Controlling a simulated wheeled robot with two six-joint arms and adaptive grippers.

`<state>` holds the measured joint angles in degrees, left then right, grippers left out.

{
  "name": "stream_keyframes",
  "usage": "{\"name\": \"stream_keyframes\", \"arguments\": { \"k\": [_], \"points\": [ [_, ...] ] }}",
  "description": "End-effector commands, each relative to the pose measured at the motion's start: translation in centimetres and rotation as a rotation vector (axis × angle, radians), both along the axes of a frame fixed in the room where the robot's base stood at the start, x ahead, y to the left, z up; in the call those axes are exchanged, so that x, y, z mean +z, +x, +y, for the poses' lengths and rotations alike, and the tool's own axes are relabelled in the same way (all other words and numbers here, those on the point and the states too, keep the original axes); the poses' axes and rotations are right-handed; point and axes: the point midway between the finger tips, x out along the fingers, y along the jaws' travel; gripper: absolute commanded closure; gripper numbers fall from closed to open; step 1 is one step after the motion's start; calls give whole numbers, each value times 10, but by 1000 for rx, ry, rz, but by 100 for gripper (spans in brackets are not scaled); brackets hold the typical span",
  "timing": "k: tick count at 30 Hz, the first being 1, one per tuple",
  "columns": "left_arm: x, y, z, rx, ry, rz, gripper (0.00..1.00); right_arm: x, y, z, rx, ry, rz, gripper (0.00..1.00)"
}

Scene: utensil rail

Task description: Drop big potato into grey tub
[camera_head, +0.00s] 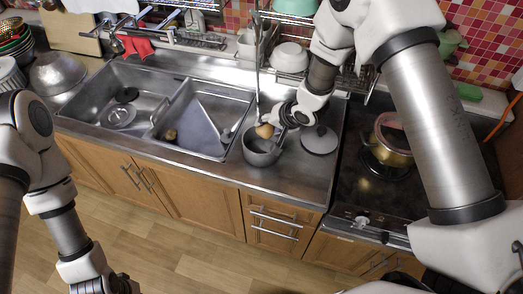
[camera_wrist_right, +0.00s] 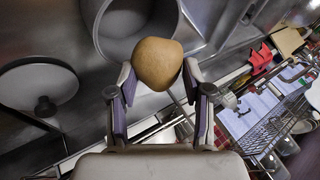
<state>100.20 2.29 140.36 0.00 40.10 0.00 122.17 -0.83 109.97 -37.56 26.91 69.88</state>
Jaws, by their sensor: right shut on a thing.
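The big potato (camera_head: 265,131), tan and rounded, is in my right gripper (camera_head: 276,124). In the right wrist view the potato (camera_wrist_right: 157,62) sits between the two fingertips (camera_wrist_right: 157,84), and the gripper is shut on it. The grey tub (camera_head: 261,157), a round metallic container, stands on the counter right of the sink. The potato is at or above its rim, and its opening also shows behind the potato in the right wrist view (camera_wrist_right: 115,45). My left arm is at the lower left; its gripper (camera_head: 108,286) is cut by the frame's bottom edge.
A round lid (camera_head: 319,140) lies right of the tub. A smaller tan item (camera_head: 171,135) lies in the right sink basin (camera_head: 215,148). The stove with a brass-coloured pot (camera_head: 391,150) is further right. Dishes and a rail stand behind.

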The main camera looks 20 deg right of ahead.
Motion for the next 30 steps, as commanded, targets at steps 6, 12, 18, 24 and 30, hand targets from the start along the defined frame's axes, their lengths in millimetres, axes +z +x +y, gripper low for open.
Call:
{"name": "stream_keyframes", "arguments": {
  "k": [6,12,18,24,30],
  "points": [
    [-9,0,0,0,0,-1,100,-7,0,0,-1,1,-1,88],
    [-8,0,0,0,0,-1,100,-7,0,0,-1,0,-1,26],
    [-8,0,0,0,0,-1,100,-7,0,0,-1,0,-1,21],
    [-8,0,0,0,0,-1,100,-3,-2,-1,-2,1,0,21],
    [-8,0,0,0,0,-1,100,29,-21,-12,-4,1,-2,21]
  ]
}}
